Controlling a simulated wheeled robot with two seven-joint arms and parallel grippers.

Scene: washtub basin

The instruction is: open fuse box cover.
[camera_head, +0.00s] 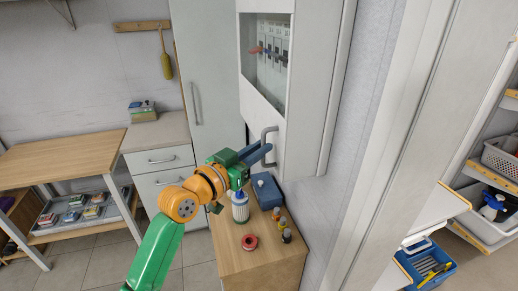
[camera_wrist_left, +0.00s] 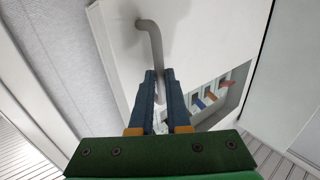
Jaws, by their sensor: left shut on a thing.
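The fuse box (camera_head: 330,85) is a tall pale box on the wall, at the upper middle of the head view. Its light cover (camera_head: 262,107) has a window with several switches behind it, and looks flush with the box. A grey bar handle (camera_head: 269,131) is low on the cover; it also shows in the left wrist view (camera_wrist_left: 153,38). My left gripper (camera_head: 265,152) is shut on the handle's lower part, with its blue fingers on either side of the bar. The fingers hide part of the bar. My right gripper is out of view.
A wooden-topped cabinet (camera_head: 233,270) stands below the box, with a blue case (camera_head: 267,191), a white bottle (camera_head: 240,208), a red ring (camera_head: 249,242) and small bottles on it. A tall grey cupboard (camera_head: 205,60) is to the left. Shelving with baskets is at right.

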